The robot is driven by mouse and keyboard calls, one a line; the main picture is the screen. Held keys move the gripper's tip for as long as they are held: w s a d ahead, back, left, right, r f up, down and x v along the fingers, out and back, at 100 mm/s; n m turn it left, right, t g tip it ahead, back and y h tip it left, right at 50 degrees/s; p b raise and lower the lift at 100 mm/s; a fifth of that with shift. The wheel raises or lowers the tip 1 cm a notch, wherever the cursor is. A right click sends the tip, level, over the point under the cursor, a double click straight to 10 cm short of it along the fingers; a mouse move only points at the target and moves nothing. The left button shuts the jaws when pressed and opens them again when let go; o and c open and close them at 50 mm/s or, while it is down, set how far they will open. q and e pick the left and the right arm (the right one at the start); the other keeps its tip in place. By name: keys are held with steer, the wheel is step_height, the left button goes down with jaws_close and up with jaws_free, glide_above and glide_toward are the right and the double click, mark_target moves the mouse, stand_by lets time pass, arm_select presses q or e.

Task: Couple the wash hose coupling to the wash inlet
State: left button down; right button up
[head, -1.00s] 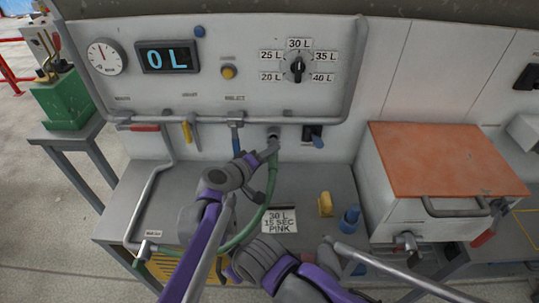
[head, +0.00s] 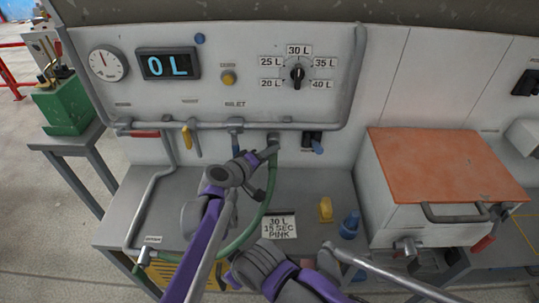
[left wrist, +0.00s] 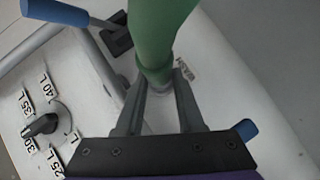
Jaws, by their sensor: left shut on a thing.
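My left gripper (head: 268,152) is shut on the wash hose coupling at the upper end of the green hose (head: 270,185). The coupling is at the wash inlet (head: 273,138) on the lower panel front. The fingers hide most of the joint, so I cannot tell whether it is seated. In the left wrist view the green hose (left wrist: 158,38) runs down between my left fingers (left wrist: 160,105), with a pale round end beneath by a label. The hose loops down over the bench to the lower left. My right arm shows at the bottom centre; its jaws cannot be made out.
A label card (head: 279,227), a yellow item (head: 325,209) and a blue item (head: 349,225) are on the bench. An orange-lidded box (head: 440,165) stands right.

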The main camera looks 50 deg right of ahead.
arm_select(q)
steer(key=shift+w+d, duration=0.25)
steer(key=shift+d, duration=0.05)
steer(key=shift+c, duration=2.2)
jaws_free()
steer(key=v, duration=1.1)
steer(key=a+f+n+t+y+p, duration=0.1)
steer(key=a+f+t+y, duration=0.15)
steer(key=a, duration=1.25)
steer(key=a+f+t+y, duration=0.1)
steer(key=a+y, duration=0.3)
steer(key=a, duration=1.1)
steer(key=s+a+f+n+y, duration=0.1)
steer(key=s+a+f+y, duration=0.1)
steer(key=s+a, duration=0.2)
steer(key=s+a+f+y+p, duration=0.1)
steer(key=s+a+f+y, duration=0.1)
steer(key=a, duration=0.9)
steer(key=s+a+f+n+y, duration=0.1)
steer(key=s+a+f+y, duration=0.2)
steer(key=s+a, duration=0.3)
steer(key=shift+a+n+y, duration=0.3)
steer(key=shift+a+y, duration=0.15)
steer(key=shift+a, duration=0.8)
